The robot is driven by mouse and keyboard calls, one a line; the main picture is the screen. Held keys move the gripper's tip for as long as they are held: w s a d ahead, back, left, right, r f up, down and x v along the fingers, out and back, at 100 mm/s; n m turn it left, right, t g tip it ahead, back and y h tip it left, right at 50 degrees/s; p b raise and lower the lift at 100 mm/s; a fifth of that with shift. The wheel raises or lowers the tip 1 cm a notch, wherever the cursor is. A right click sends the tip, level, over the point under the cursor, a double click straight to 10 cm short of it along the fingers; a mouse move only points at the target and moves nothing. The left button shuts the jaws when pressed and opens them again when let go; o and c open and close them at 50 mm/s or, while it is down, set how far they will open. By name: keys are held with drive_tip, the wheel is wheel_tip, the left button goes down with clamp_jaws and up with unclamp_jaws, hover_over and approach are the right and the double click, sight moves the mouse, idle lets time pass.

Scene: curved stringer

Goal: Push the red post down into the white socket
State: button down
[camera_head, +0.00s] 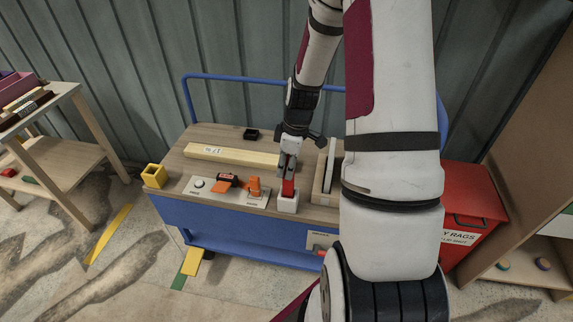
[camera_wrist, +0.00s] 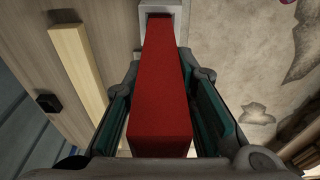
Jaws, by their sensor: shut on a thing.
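The red post (camera_head: 289,187) stands upright in the head view, with its lower end at the white socket (camera_head: 287,204) near the front edge of the cart top. My gripper (camera_head: 288,172) is above the socket, with its fingers on both sides of the post. In the wrist view the red post (camera_wrist: 162,90) runs between the teal finger pads of my gripper (camera_wrist: 165,105) to the pale rim of the socket (camera_wrist: 160,7). The post's far end meets the socket opening. How deep it sits inside is hidden.
A wooden beam (camera_head: 232,154) and a small black box (camera_head: 251,134) lie behind on the cart. A panel with orange parts (camera_head: 254,187) and a yellow block (camera_head: 154,176) stand left of the socket. A wooden rack (camera_head: 322,185) stands close on the right.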

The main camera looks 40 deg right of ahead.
drive_tip(key=c, duration=1.2)
unclamp_jaws()
drive_tip(key=shift+c, duration=0.2)
drive_tip(key=r, duration=0.3)
drive_tip(key=s+r, duration=0.1)
drive_tip(key=r, duration=0.3)
drive_tip(key=d+r, duration=0.1)
drive_tip(key=r, duration=0.2)
drive_tip(key=shift+s+r, duration=0.15)
drive_tip(key=shift+r, duration=0.2)
drive_tip(key=shift+s+r, duration=0.1)
drive_tip(key=shift+r, duration=0.45)
